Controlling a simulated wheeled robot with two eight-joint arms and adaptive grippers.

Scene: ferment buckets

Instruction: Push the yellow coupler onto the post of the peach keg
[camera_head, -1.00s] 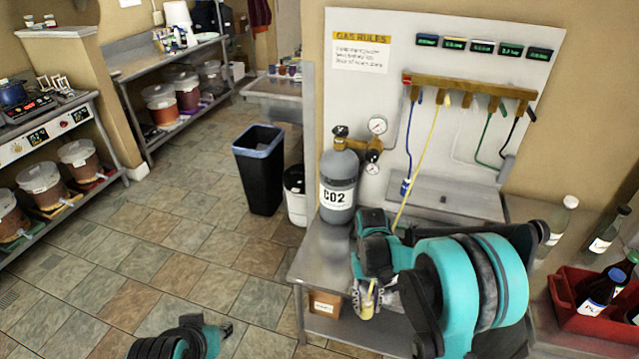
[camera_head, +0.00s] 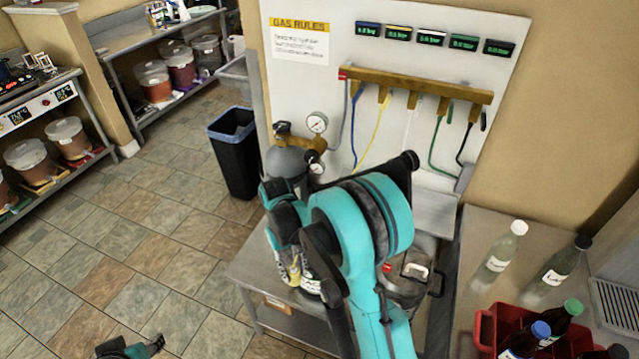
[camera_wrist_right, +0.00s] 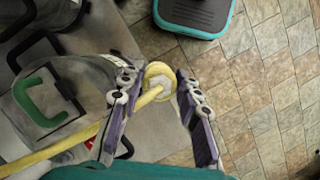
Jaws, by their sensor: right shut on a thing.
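My right gripper (camera_head: 295,280) is over the front left part of the steel bench in the head view. In the right wrist view its two fingers (camera_wrist_right: 158,92) are closed on the sides of the yellow coupler (camera_wrist_right: 160,77), a ring-shaped piece with a pale centre. A yellow hose (camera_wrist_right: 75,148) runs from it to the lower left. Steel kegs stand left of the gripper in that view, one with a green handle (camera_wrist_right: 42,96). The head view shows a keg top (camera_head: 408,285) behind my right arm. I cannot tell which keg is the peach one, and no post shows clearly.
The gas manifold (camera_head: 415,88) with its hoses is on the wall board. A grey CO2 cylinder (camera_head: 285,163) stands partly hidden behind my right arm. Bottles and a red crate (camera_head: 488,325) are at the right. A black bin (camera_head: 235,155) stands on the floor at left.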

